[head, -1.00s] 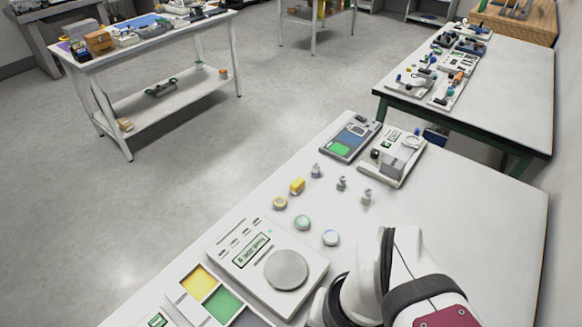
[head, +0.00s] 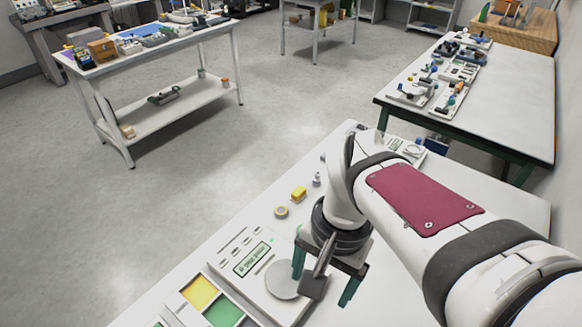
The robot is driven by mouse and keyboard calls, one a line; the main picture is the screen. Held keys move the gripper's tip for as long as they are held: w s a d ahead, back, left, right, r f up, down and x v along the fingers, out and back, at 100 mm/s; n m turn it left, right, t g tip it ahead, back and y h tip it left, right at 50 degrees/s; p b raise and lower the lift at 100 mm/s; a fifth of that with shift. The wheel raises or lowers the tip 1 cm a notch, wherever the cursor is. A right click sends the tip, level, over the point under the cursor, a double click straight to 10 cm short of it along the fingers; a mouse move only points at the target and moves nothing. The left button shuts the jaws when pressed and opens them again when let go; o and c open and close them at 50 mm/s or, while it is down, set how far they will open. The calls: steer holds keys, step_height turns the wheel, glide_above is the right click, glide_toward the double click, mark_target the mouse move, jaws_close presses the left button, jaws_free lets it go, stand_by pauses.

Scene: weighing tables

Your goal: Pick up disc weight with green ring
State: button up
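The disc weight with the green ring does not show clearly now; my wrist and gripper cover the area around it. My gripper (head: 324,283) is over the table beside the scale, with its two green fingers apart and nothing visible between them. A disc weight with a yellow ring (head: 281,211) lies left of my wrist. A yellow block weight (head: 299,193) and a small grey knobbed weight (head: 317,179) stand behind it. The disc with the blue ring is hidden behind my arm.
The scale (head: 243,258) with its round pan (head: 284,280) is just left of my gripper. A tray with yellow (head: 200,291) and green (head: 222,306) compartments sits at the front left. Another device (head: 412,150) is partly hidden behind my arm.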

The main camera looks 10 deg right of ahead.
steer(key=w+f+m+h, duration=0.1)
steer(key=w+f+m, duration=0.25)
steer(key=w, duration=0.95)
steer(key=w+f+m+h, duration=0.15)
steer(key=w+f, duration=0.35)
steer(key=w, duration=0.8)
steer(key=shift+m+t, duration=0.4)
steer(key=shift+m, duration=0.1)
steer(key=f, duration=0.5)
steer(key=d+f, duration=0.1)
steer(key=f, duration=0.4)
steer(key=w+d+f, duration=0.1)
steer(key=f, duration=0.4)
steer(key=shift+f, duration=0.4)
jaws_close()
